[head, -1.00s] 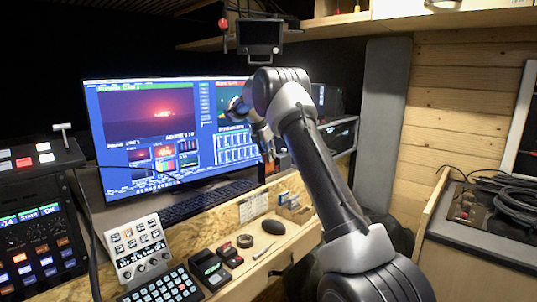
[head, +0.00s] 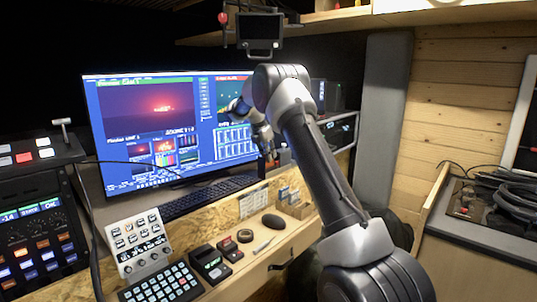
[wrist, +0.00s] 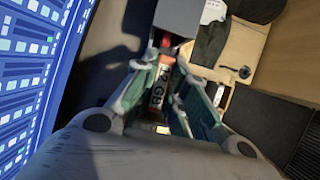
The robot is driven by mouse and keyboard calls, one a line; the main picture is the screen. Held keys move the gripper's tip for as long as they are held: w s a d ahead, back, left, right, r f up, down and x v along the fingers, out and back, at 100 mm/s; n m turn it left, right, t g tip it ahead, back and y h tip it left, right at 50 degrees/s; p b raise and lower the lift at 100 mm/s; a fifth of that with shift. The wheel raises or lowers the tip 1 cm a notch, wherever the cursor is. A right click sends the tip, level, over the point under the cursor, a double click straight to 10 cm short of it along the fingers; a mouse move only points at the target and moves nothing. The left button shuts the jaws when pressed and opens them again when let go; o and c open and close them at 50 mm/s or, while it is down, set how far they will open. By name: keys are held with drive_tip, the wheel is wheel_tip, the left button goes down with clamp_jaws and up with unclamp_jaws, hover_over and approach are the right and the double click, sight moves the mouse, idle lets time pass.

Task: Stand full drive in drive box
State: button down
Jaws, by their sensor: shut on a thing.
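My gripper (head: 266,146) hangs in front of the right part of the big screen, above the desk, partly hidden by my arm.
The big screen (head: 150,130) and keyboard (head: 210,195) are left of my gripper. A mouse (head: 273,222), a roll of tape (head: 245,236) and a black device (head: 210,264) lie on the desk. A small monitor (head: 258,32) hangs above.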

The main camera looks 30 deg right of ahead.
drive_tip(key=shift+f, duration=0.85)
drive_tip(key=c, duration=1.4)
unclamp_jaws()
drive_tip(key=shift+o, duration=0.2)
